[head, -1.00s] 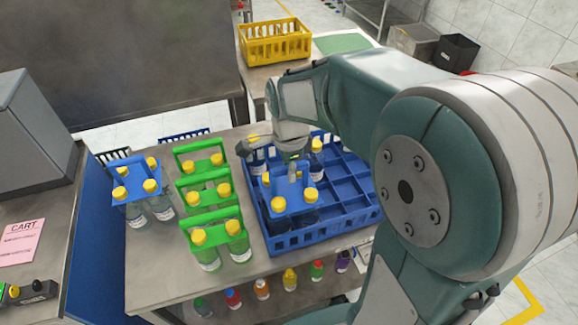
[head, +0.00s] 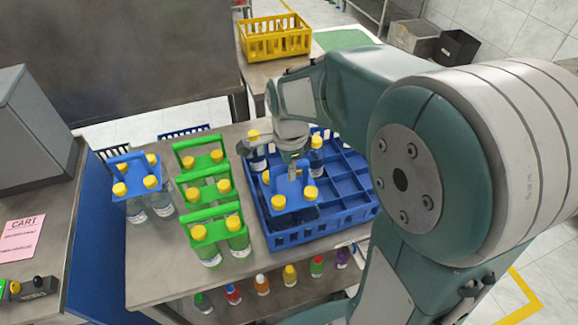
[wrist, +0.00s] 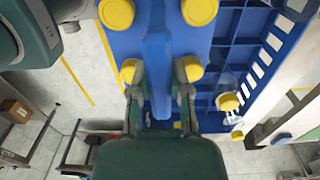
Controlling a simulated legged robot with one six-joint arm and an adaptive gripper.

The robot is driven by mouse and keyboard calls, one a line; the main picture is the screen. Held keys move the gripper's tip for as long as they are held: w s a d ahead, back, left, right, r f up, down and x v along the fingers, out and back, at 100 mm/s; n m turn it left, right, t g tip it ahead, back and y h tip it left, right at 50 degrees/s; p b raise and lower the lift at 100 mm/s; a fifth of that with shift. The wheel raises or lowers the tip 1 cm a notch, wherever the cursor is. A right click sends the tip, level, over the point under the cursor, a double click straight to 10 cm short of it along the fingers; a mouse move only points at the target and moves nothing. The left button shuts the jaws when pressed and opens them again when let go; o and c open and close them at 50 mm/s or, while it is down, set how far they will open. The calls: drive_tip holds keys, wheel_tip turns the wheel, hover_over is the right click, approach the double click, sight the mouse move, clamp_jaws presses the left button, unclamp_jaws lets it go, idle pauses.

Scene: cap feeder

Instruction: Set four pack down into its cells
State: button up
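The four pack (head: 290,189) has a blue carrier and yellow caps. It is at the front left part of the blue crate (head: 325,231) in the head view, with its bottles partly hidden by the carrier and crate rim. I cannot tell whether its bottles touch the cell floors. My gripper (head: 297,163) is above it, and in the wrist view (wrist: 159,100) its fingers close on the blue carrier handle (wrist: 156,55). The carrier looks about level. Two single bottles with yellow caps, one left (head: 256,150) and one right (head: 316,155), stand towards the crate's back.
Green carriers (head: 208,190) with yellow-capped bottles stand left of the crate. Another blue four pack (head: 135,178) stands further left. Cells at the crate's right (head: 350,185) look empty. A yellow crate (head: 275,38) is behind. Several coloured bottles (head: 262,284) stand on a lower shelf.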

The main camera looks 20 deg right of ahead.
drive_tip(key=o, duration=0.5)
wheel_tip(320, 180, up, 12)
idle(0.4)
idle(0.4)
drive_tip(key=s+f+n+t, duration=0.1)
drive_tip(key=s+n+t, duration=0.4)
drive_tip(key=s+n, duration=0.9)
drive_tip(key=n, duration=0.4)
drive_tip(key=shift+s+f+t, duration=0.15)
drive_tip(key=shift+f+t, duration=0.15)
